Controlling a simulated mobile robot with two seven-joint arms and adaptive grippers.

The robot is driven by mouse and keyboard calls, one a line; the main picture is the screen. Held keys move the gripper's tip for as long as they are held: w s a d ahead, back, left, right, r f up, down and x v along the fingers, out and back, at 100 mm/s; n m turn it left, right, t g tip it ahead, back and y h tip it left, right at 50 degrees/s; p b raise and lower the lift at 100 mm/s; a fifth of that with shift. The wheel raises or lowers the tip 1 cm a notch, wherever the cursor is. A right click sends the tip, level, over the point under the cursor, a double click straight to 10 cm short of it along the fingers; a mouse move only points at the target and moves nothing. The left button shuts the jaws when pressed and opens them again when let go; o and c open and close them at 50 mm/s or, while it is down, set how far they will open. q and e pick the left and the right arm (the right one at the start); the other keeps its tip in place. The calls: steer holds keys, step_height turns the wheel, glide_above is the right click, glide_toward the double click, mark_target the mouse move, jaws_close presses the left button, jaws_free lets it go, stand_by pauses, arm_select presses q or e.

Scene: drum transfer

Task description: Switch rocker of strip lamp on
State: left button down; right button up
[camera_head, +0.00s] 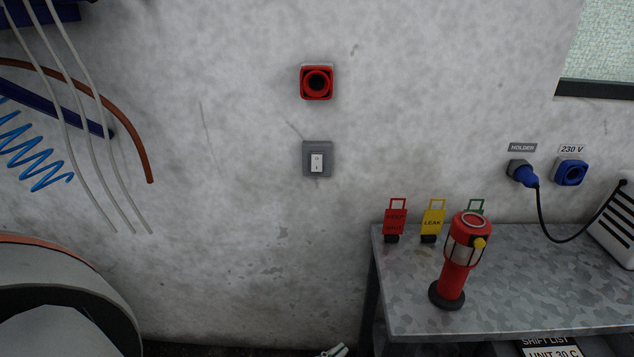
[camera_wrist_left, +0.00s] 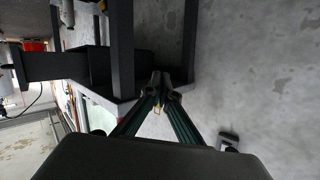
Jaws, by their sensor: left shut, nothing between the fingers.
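A grey wall switch (camera_head: 317,159) with a white rocker (camera_head: 317,163) is on the concrete wall, left of the workbench. The rocker carries small marks; I cannot tell which way it is tipped. No strip lamp can be made out in these views. My left gripper (camera_head: 335,351) just enters at the bottom edge of the head view, well below the switch and apart from it. In the left wrist view, the left gripper (camera_wrist_left: 161,82) has its fingertips together with nothing between them. My right gripper is in neither view.
The metal workbench (camera_head: 405,290) at right holds a red lantern (camera_head: 451,290) and small red, yellow and green signs. A blue plug (camera_head: 522,175) and blue socket (camera_head: 570,173) are at right. Hoses hang at left. The wall around the switch is clear.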

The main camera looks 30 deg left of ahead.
arm_select(q)
steer(key=w+a+r+n+t+y, duration=0.2)
steer(key=w+a+r+t, duration=0.25)
steer(key=w+r, duration=0.5)
steer(key=w+a+r+n+t+y+b, duration=0.2)
steer(key=w+a+r+n+y, duration=0.2)
steer(key=a+r+n+y, duration=0.4)
step_height(320, 180, up, 5)
steer(key=a+y, duration=0.2)
steer(key=y, duration=0.4)
steer(key=shift+w+a+r+n, duration=0.2)
steer(key=shift+a+n, duration=0.1)
steer(key=shift+t, duration=0.25)
